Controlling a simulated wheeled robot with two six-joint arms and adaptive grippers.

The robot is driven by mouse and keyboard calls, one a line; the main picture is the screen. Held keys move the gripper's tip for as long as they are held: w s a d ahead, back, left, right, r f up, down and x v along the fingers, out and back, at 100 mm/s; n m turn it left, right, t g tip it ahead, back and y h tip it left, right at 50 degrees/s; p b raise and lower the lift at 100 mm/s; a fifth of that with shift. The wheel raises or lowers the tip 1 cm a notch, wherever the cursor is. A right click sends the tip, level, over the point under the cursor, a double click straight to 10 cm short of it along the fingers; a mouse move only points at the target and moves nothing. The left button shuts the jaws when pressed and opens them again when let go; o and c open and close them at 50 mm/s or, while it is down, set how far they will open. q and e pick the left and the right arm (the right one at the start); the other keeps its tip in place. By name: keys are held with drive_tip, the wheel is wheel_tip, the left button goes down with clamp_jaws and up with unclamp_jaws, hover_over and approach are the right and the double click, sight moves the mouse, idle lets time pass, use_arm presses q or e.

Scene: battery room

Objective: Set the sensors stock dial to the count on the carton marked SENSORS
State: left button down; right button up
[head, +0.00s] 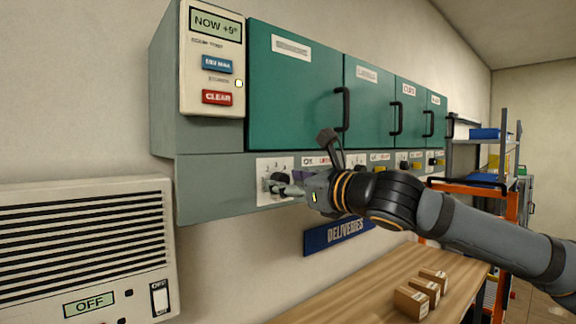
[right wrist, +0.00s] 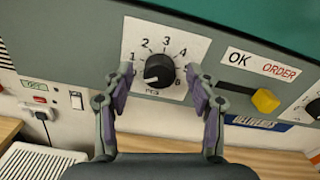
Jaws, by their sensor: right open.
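My right gripper (head: 302,163) is open in front of the leftmost dial plate (head: 264,168) under the green cabinets. In the right wrist view the black knob (right wrist: 158,70) sits between the two spread fingers of the gripper (right wrist: 160,78), with a gap on each side. Its white mark seems to point down and left, below the 1. Numbers 1 to 4 are readable; the left finger is close to the 1 and the right finger partly covers the higher numbers. The label under the knob is too small to read. Three small cartons (head: 411,304) stand on the bench; their marks are unreadable.
An OK/ORDER slider with a yellow handle (right wrist: 265,100) is right of the dial. Green cabinet doors (head: 293,90) with black handles hang above. A control panel (head: 212,60) with blue and red buttons is upper left. The wooden bench (head: 345,290) lies below a DELIVERIES sign (head: 340,234).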

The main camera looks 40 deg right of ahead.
drive_tip(key=shift+w, duration=0.15)
drive_tip(key=c, duration=1.2)
drive_tip(key=shift+o, duration=0.2)
